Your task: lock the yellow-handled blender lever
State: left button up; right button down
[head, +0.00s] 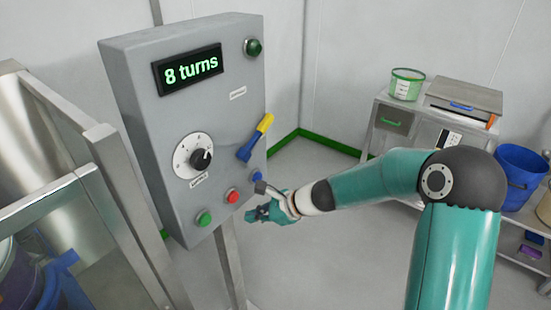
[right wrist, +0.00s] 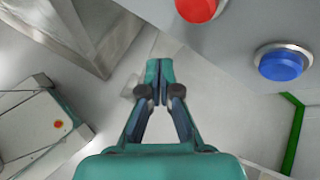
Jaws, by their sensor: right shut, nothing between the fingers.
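The lever (head: 255,138) has a yellow handle and a blue lower part. It sits on the right side of the grey control panel's face (head: 150,110) in the head view, tilted with its yellow end up and to the right. My right gripper (head: 257,214) is below the lever, near the panel's lower right edge, apart from the lever. In the right wrist view its fingers (right wrist: 158,85) are shut with nothing between them. The lever is not in the right wrist view. My left gripper is not in view.
The panel carries a display reading "8 turns" (head: 188,69), a black dial (head: 200,159), and green (head: 204,218), red (head: 233,196) and blue (head: 256,176) buttons. A steel frame stands at left. A bench with a tub (head: 406,84) and a blue bucket (head: 521,176) stand at right.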

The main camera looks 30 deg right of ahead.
aim_at(256, 137)
jog(key=s+d+r+m+t+h+b, duration=0.1)
jog(key=d+r+m+t+h+b, duration=0.2)
jog(key=d+r, duration=1.2)
jog(key=r+t+b, duration=0.1)
jog(key=r+t, duration=0.1)
jog(key=t, duration=0.1)
jog(key=shift+h, duration=0.4)
jog(key=x, duration=1.1)
jog(key=r, duration=0.1)
jog(key=s+a+r+p, duration=0.1)
jog(key=r+p, duration=0.1)
jog(key=shift+s+a+r, duration=0.25)
jog(key=shift+a+r, duration=0.05)
jog(key=shift+r, duration=0.1)
